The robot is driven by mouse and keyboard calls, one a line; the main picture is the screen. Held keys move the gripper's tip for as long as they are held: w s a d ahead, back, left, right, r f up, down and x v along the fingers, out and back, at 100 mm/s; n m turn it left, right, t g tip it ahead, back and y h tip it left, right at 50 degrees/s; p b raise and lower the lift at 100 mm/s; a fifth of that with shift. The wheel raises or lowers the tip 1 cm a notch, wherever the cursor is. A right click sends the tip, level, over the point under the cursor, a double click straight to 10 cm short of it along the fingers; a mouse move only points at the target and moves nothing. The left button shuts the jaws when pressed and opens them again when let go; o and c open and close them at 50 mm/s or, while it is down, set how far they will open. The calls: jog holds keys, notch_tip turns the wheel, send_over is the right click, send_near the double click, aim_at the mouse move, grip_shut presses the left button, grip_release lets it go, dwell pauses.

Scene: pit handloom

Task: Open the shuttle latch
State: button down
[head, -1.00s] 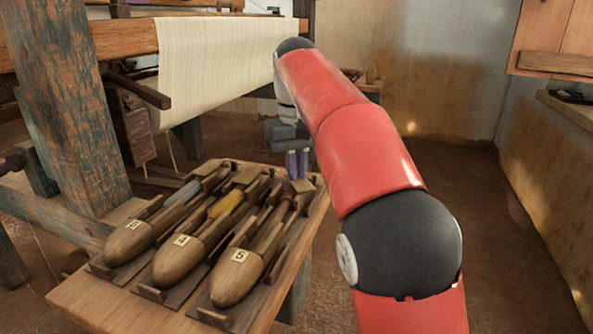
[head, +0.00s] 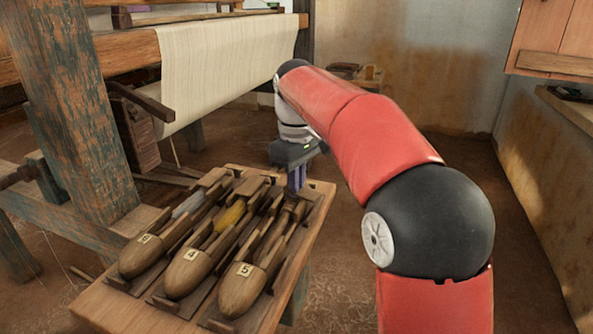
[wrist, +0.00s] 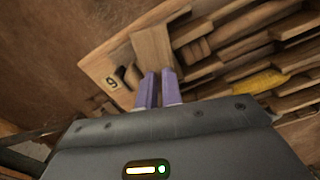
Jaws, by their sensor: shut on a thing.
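Several wooden shuttles lie side by side on a wooden bench (head: 110,308). Those with labels 4 (head: 187,273) and 5 (head: 242,290) are nearest; the left label is harder to read. My gripper (head: 297,180) points down at the bench's far right corner, past the far end of shuttle 5. In the wrist view its purple fingers (wrist: 158,90) are close together at a pale wooden piece (wrist: 152,50), apparently the latch, and shut on it. The exact contact is hard to see.
The loom post (head: 75,110) and the cream cloth (head: 225,65) stand left of and behind the bench. A wall shelf (head: 567,105) is at the right. The floor right of the bench is clear.

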jog(key=shift+n+p, duration=1.05)
jog(key=shift+n, duration=0.45)
jog(key=c, duration=1.8)
grip_release()
notch_tip(320, 180, up, 8)
jog(key=shift+f, duration=0.25)
jog(key=shift+r, duration=0.15)
